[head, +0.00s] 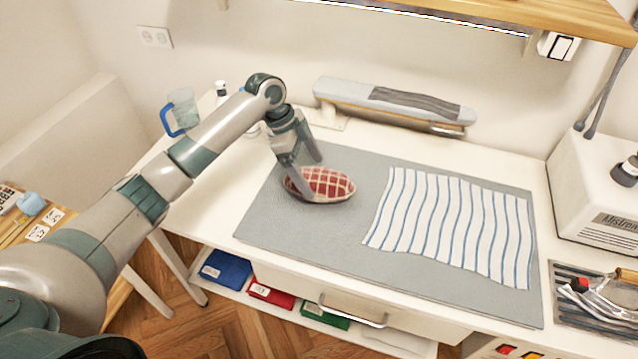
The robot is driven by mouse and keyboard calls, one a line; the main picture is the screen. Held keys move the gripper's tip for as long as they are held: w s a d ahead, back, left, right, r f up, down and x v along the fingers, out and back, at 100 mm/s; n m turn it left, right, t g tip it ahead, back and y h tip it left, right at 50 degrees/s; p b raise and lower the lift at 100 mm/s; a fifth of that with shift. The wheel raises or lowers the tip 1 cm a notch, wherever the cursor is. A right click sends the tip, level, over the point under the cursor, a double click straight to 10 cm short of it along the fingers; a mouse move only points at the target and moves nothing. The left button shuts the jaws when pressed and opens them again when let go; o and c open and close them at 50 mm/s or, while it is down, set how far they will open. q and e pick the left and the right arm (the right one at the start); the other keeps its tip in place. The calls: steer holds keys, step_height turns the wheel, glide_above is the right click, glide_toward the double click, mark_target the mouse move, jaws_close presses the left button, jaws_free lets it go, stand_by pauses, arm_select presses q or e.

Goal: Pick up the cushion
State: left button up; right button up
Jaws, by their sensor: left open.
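The cushion (327,185) is a small oval with a red and cream checked top, lying on the grey mat (290,238) on the white table. My left gripper (309,178) comes down from above at the cushion's left part. Its fingers are apart, one in front of the cushion's left end and the other towards its far side. I cannot tell whether either finger touches it. The cushion rests on the mat. My right gripper is not in view.
A striped cloth (455,222) lies on the mat to the right. A sleeve ironing board (395,103) stands behind, against the wall. A clear jug with a blue handle (181,110) is at the back left. A white machine (600,200) and a tool tray (600,318) are at right.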

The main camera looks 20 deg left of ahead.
mark_target(315, 174)
arm_select(q)
steer(key=shift+d+f+p, duration=0.25)
steer(key=shift+p, duration=0.2)
steer(key=p+x, duration=0.2)
steer(key=x, duration=0.2)
steer(key=shift+w+r, duration=0.1)
steer(key=shift+d+f, duration=0.1)
steer(key=shift+f, duration=0.25)
steer(key=shift+c, duration=0.3)
steer(key=shift+w, duration=0.1)
steer(key=c, duration=1.4)
steer(key=shift+r, duration=0.2)
